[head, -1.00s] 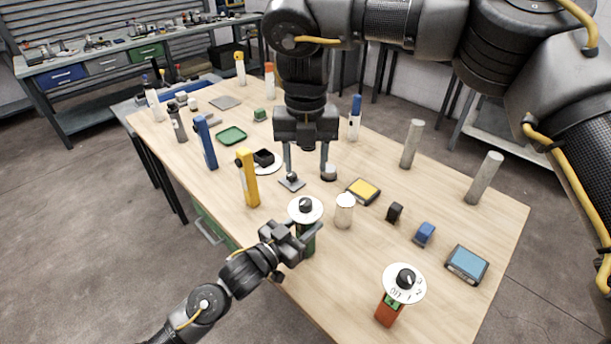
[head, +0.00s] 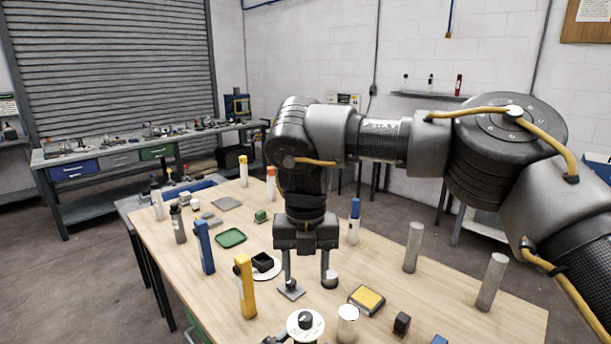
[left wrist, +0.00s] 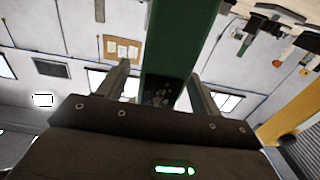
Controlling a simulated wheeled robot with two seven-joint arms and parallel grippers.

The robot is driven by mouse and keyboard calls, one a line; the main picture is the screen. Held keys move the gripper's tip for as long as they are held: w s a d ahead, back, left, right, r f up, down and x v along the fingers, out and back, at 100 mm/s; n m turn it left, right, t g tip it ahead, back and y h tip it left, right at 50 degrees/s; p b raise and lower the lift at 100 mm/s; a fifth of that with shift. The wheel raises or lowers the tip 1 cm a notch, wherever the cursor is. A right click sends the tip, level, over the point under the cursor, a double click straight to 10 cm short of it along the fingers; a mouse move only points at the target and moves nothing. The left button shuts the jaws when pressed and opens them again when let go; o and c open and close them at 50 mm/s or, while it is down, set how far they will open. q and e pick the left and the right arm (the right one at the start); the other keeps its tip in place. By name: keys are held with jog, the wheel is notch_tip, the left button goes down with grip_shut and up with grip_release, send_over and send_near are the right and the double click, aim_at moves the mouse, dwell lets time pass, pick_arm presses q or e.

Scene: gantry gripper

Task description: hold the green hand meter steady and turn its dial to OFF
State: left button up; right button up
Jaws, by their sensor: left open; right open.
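The green hand meter's white round dial plate with a black knob (head: 305,322) shows at the bottom edge of the head view; the dial lettering is unreadable. The meter's green body (left wrist: 178,45) fills the middle of the left wrist view. My left gripper (left wrist: 160,74) is open, with a finger on each side of the green body; I cannot tell whether they touch it. In the head view only a dark bit of it shows at the bottom edge. My right gripper (head: 308,280) is open and empty, pointing down behind the dial.
A small grey plate (head: 291,291) and a short metal cylinder (head: 330,282) are by my right fingertips. A white cylinder (head: 347,322) stands right of the dial, a yellow meter (head: 244,286) to its left. A yellow-topped box (head: 368,299) and grey posts (head: 413,246) are farther right.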

pick_arm(q)
jog(key=v, duration=1.2)
jog(key=shift+r, duration=0.15)
dwell(0.9)
